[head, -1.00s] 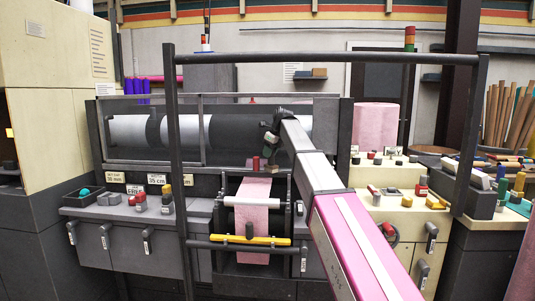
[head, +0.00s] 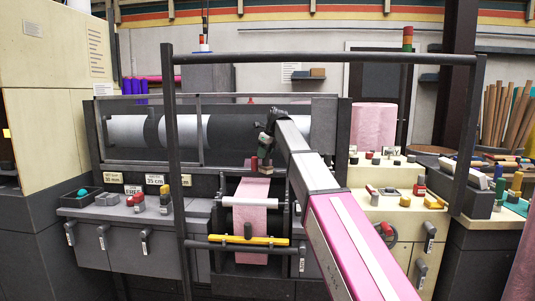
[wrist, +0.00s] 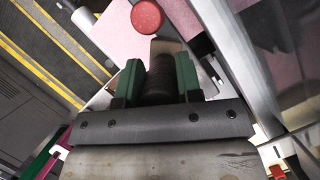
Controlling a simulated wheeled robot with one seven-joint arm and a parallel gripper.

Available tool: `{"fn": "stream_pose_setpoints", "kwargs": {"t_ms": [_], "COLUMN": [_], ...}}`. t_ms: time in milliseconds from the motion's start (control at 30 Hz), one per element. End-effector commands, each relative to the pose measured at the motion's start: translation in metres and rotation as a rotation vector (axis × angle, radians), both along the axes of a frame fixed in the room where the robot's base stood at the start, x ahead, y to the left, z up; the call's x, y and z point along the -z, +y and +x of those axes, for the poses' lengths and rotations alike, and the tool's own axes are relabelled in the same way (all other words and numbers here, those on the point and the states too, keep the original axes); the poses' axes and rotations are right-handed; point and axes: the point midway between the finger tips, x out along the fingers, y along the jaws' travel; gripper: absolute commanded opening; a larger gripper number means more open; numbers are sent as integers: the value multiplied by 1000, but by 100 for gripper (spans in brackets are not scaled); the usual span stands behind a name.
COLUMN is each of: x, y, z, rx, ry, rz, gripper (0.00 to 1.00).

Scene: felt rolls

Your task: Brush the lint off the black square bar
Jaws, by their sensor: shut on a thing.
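My gripper (head: 264,150) is above the pink felt strip (head: 252,187) at the middle of the machine. In the wrist view, its green fingers (wrist: 158,82) are shut on a dark round handle (wrist: 157,88). A beige block (wrist: 166,46) shows just beyond the handle; it seems to be the brush's head, and its underside is hidden.
A red round piece (head: 254,163) stands just below my gripper and also shows in the wrist view (wrist: 147,16). A white roller (head: 250,201) and a yellow bar (head: 248,240) cross the felt. A tall dark frame (head: 325,59) stands in front.

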Motion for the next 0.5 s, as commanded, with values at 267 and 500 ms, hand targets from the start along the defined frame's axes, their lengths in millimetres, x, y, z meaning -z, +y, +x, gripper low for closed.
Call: {"fn": "stream_pose_setpoints", "kwargs": {"t_ms": [267,500], "x": [-1,-1], "y": [2,-2], "z": [-1,3], "rx": [0,2], "ry": [-1,-2], "rz": [0,0], "gripper": [5,5]}}
